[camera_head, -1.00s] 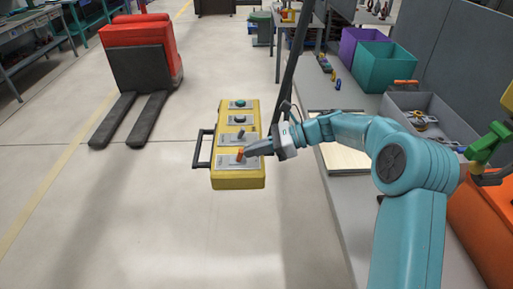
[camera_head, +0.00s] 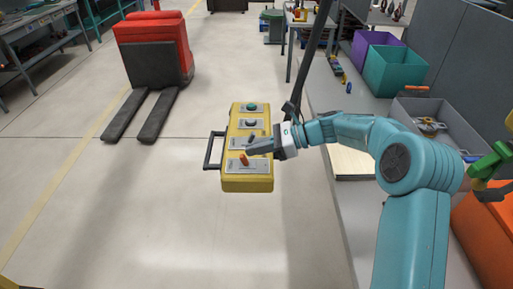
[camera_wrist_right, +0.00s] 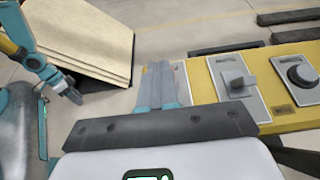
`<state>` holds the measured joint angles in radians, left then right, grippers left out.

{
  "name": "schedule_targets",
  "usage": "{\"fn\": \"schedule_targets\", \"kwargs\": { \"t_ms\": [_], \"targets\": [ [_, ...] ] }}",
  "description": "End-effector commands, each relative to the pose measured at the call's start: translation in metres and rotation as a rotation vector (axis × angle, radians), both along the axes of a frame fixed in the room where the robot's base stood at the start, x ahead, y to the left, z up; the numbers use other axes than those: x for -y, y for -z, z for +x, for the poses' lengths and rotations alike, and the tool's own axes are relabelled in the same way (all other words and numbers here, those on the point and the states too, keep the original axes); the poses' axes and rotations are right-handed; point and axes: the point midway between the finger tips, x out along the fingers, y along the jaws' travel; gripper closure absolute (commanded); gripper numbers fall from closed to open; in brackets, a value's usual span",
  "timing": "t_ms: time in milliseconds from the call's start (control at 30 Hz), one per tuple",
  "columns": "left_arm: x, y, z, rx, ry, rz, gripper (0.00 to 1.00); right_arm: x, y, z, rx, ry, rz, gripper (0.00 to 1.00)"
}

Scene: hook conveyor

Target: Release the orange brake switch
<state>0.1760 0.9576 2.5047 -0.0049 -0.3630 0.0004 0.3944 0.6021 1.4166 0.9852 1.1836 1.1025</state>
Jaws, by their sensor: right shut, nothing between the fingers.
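The yellow control box (camera_head: 262,184) hangs at centre with its panel facing up. The orange brake switch (camera_head: 244,160) is a small lever on the grey plate at the box's near end, leaning left. My right gripper (camera_head: 248,151) is shut and empty, with its tips just beyond and over the lever. Whether they touch it is unclear. In the right wrist view the shut fingers (camera_wrist_right: 160,80) cover the near part of the panel, and the orange lever is hidden. What looks like my left gripper (camera_wrist_right: 72,92) shows at the left there; its jaws are unclear.
The box also carries a grey lever, a black knob (camera_head: 251,123) and a green button (camera_head: 252,107). A black handle (camera_head: 209,150) juts from its left side. A grey workbench (camera_head: 330,200) lies to the right. Open floor lies left, with a red pallet truck (camera_head: 153,48) behind.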

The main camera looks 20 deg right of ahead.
Motion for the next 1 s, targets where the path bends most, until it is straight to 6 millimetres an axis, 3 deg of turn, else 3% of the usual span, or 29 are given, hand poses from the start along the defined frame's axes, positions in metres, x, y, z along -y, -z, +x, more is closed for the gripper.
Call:
{"fn": "schedule_targets", "kwargs": {
  "t_ms": [133,533,1000],
  "targets": [
    [0.0,-0.007,0.0,0.0,0.0,0.0,0.57,0.0,-0.008,0.0,0.0,0.0,0.0,1.0],
    [0.0,-0.003,0.0,0.0,0.0,0.0,0.57,0.006,-0.008,-0.003,0.001,0.002,-0.001,1.0],
    [0.0,0.017,0.0,0.0,0.0,0.0,0.57,0.084,-0.04,-0.04,0.001,0.002,-0.003,1.0]
  ]
}}
